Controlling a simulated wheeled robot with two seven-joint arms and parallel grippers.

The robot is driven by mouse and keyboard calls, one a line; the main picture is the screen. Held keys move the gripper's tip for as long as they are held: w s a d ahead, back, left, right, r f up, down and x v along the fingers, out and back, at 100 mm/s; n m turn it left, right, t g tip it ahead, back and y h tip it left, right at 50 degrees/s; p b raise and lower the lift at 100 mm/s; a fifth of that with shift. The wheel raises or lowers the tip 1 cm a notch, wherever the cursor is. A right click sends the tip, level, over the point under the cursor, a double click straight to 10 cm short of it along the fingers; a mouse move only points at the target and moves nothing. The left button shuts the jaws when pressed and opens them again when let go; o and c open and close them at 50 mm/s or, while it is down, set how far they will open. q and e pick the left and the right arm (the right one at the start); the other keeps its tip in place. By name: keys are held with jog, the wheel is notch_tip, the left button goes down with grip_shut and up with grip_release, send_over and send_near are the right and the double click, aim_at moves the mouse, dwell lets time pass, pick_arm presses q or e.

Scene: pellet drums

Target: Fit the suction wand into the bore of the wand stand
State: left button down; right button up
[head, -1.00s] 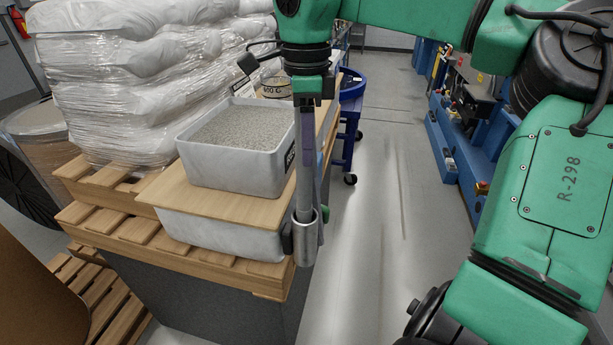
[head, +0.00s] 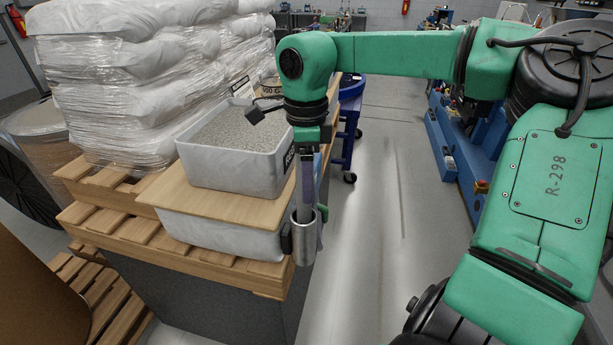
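The wand stand (head: 306,246) is a short silver metal tube with an open top, fixed by a dark bracket to the front right corner of the pallet stack. The suction wand (head: 305,196) is a slim grey upright tube. Its lower part goes down into the mouth of the stand, and its lower end is hidden inside. My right gripper (head: 308,157) points down right above the stand and is shut on the upper part of the wand. The fingertips are small and partly hidden. My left gripper is not in view.
A grey bin of pellets (head: 228,168) stands on a wooden board left of the wand. Wrapped white sacks (head: 150,85) are stacked behind it. A blue cart (head: 350,120) stands behind my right gripper.

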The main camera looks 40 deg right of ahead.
jog(key=shift+r, duration=0.15)
notch_tip(320, 180, up, 12)
jog(key=shift+f+b, duration=0.1)
jog(key=shift+b, duration=0.65)
